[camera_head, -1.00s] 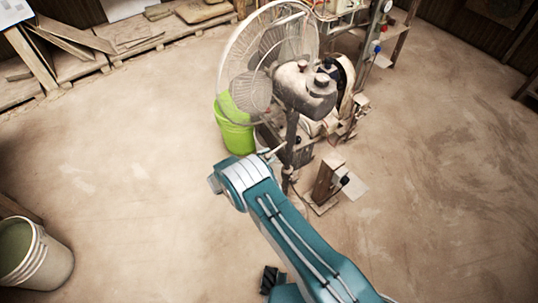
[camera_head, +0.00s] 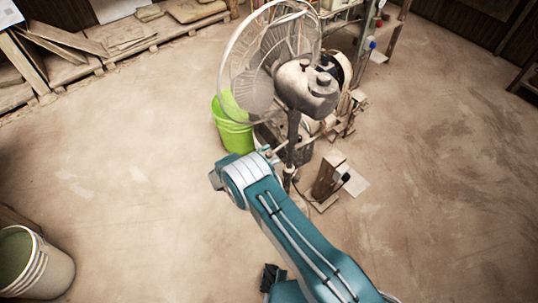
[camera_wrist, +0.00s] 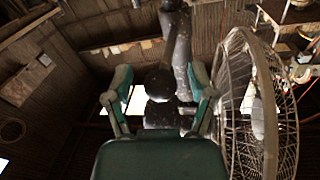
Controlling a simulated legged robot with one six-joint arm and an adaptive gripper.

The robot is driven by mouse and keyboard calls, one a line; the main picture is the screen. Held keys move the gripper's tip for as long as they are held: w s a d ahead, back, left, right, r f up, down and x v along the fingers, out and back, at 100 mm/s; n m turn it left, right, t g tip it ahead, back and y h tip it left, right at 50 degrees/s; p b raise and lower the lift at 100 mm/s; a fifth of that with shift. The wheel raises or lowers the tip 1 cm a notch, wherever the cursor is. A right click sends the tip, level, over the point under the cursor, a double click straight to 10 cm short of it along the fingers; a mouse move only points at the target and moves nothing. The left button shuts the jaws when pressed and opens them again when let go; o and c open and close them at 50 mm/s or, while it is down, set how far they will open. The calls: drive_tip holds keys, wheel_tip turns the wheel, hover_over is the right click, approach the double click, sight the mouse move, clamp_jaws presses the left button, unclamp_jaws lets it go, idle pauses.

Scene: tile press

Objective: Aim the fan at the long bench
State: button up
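The standing fan has a round wire cage (camera_head: 268,62), a dusty grey motor head (camera_head: 308,86) and a dark pole (camera_head: 293,142). In the head view its cage is on the motor's left side and faces the back left. A long low wooden bench (camera_head: 85,72) with slabs and boards runs along the back left; I take it for the long bench. In the wrist view my gripper (camera_wrist: 160,88) has its fingers spread, with the dark fan head (camera_wrist: 160,112) showing between them. I cannot tell whether they touch it. The cage (camera_wrist: 265,105) is just right. The head view does not show the fingers clearly.
A green bucket (camera_head: 232,128) stands left of the fan's pole. Machinery (camera_head: 345,118) and a wooden block stand (camera_head: 327,175) are close behind and right of it. A pale bucket (camera_head: 40,262) is at the lower left. Floor on both sides is open.

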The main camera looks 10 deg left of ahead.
drive_tip(key=shift+a, duration=0.1)
drive_tip(key=v, duration=1.2)
drive_tip(key=shift+f, duration=0.15)
